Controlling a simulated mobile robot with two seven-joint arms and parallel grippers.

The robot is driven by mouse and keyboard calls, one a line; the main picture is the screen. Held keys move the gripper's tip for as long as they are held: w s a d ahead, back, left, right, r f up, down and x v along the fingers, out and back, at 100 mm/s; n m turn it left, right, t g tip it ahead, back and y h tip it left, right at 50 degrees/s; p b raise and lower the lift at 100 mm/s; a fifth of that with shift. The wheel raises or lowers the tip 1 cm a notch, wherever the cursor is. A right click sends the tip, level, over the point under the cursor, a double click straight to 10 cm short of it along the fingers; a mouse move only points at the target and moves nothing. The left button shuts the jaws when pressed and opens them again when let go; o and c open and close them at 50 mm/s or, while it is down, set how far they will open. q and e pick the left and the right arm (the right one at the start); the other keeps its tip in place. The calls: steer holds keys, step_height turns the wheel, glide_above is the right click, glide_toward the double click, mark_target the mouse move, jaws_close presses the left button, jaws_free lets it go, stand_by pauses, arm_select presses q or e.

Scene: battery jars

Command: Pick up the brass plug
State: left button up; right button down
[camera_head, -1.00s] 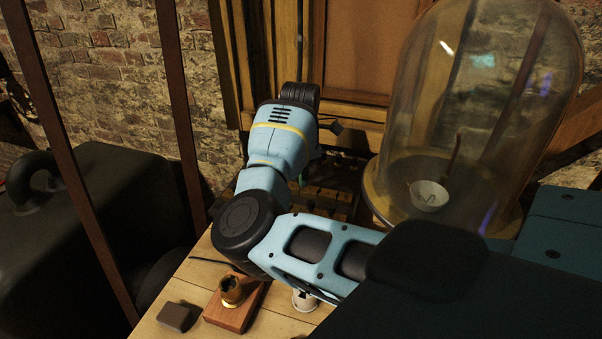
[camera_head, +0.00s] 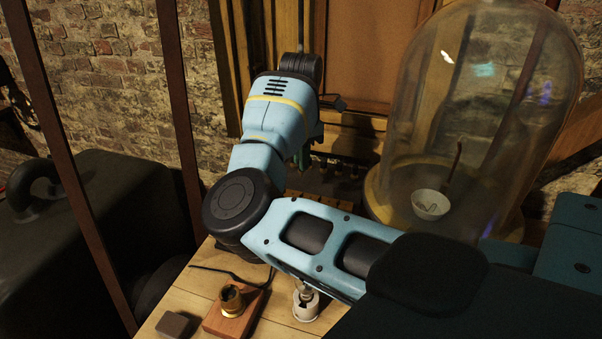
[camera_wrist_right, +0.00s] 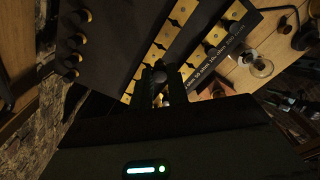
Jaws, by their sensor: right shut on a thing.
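My right gripper (camera_wrist_right: 160,76) shows in the right wrist view, its two dark fingers close together above a dark panel with brass bars. It is shut on a small dark rounded knob (camera_wrist_right: 159,77), which I take to be the head of the brass plug. The plug's lower part is hidden, so I cannot tell whether it sits in the panel. In the head view my arm covers most of the gripper. The dark panel (camera_wrist_right: 113,48) carries rows of brass bars and white lettering. My left gripper is not in view.
A glass dome (camera_head: 480,110) with a white cup (camera_head: 430,204) inside stands to the right. A wooden block (camera_head: 228,318) with a brass socket, a white holder (camera_head: 306,306) and a dark small block (camera_head: 174,325) lie in front. A black case (camera_head: 90,230) is at left.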

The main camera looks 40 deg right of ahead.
step_height(320, 180, up, 11)
steer(key=shift+f, duration=0.2)
steer(key=shift+f, duration=0.1)
